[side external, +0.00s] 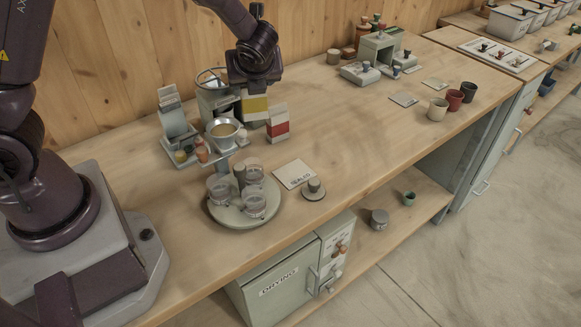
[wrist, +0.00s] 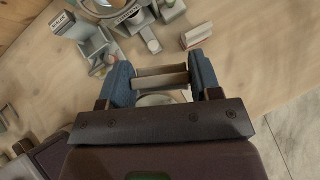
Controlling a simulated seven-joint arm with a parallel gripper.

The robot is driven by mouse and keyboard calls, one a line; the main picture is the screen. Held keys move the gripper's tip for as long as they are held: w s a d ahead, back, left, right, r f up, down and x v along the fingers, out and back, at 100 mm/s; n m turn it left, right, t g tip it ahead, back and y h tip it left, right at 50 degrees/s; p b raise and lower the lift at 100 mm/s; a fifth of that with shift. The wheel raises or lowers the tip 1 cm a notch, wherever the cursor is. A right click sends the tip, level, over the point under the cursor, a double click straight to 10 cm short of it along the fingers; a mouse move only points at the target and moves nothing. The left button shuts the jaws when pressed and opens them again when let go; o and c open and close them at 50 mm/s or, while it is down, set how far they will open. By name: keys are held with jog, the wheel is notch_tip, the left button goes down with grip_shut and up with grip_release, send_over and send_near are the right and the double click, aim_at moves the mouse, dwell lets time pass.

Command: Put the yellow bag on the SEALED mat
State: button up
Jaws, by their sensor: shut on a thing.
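The yellow bag (side external: 254,106), white with a yellow band, hangs upright under my gripper (side external: 254,88) in the side view. In the wrist view my gripper (wrist: 162,80) has its two blue fingers shut on the bag's top edge (wrist: 161,77). The bag is left of and behind the red-banded bag (side external: 278,124); I cannot tell for sure how far its base is above the table. The SEALED mat (side external: 293,174), a pale lettered square, lies flat and bare on the table, nearer the front edge than the bag.
A scale-like stand with a bowl (side external: 223,130) is close left of the bag. A round tray (side external: 227,214) with several glass jars stands left of the mat. A small weight on a disc (side external: 314,188) is just right of the mat.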

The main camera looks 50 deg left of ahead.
jog(key=w+d+f, duration=0.3)
jog(key=w+d, duration=0.1)
jog(key=d, duration=0.4)
notch_tip(320, 180, down, 9)
jog(key=shift+f, duration=0.2)
jog(key=o, duration=1.3)
